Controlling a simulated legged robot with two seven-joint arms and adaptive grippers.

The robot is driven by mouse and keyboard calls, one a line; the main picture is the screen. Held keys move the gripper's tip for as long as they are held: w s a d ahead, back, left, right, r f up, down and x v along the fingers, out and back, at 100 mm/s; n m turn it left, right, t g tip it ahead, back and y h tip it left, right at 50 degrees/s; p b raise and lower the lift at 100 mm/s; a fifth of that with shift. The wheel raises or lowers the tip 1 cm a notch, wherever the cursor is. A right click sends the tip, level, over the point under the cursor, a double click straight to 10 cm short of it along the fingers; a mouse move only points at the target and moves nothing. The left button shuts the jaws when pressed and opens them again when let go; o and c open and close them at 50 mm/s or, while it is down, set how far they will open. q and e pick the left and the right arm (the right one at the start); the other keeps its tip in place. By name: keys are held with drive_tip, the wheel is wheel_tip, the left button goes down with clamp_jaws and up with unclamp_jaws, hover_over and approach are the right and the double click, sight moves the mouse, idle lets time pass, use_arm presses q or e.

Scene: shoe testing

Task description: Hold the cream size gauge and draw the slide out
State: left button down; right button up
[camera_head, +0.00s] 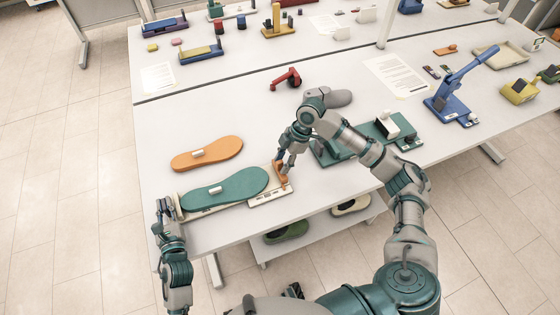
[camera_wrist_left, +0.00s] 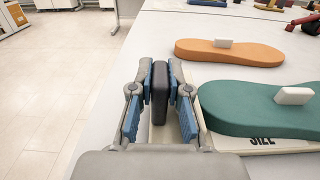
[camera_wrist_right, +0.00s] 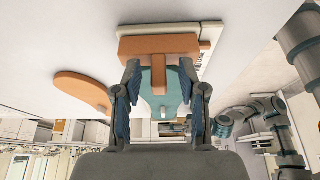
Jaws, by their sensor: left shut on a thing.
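The cream size gauge (camera_head: 268,200) lies at the table's near left edge with a teal foot form (camera_head: 225,188) on it. Its orange slide (camera_head: 281,175) stands at the right end; the right wrist view shows the slide's wide crosspiece (camera_wrist_right: 158,45) and narrow tab. My left gripper (camera_head: 168,207) is at the gauge's left end. In the left wrist view it is shut on a dark upright grip (camera_wrist_left: 160,95), with the blue pads on both sides. My right gripper (camera_head: 284,164) is at the slide. In the right wrist view its fingers (camera_wrist_right: 163,88) are spread, with the tab between them and gaps beside it.
An orange foot form (camera_head: 207,153) lies just behind the gauge. A green device (camera_head: 335,152) and a grey form (camera_head: 338,98) are to the right, near my right arm. A red tool (camera_head: 287,77) lies further back. The table's middle left is clear.

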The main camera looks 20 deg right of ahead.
drive_tip(key=shift+r, duration=0.1)
use_arm(q)
drive_tip(key=shift+d, duration=0.1)
use_arm(e)
drive_tip(key=v, duration=1.1)
drive_tip(key=shift+d+r, duration=0.2)
drive_tip(key=shift+r, duration=0.05)
use_arm(q)
drive_tip(key=c, duration=1.1)
unclamp_jaws()
drive_tip(key=shift+o, duration=0.2)
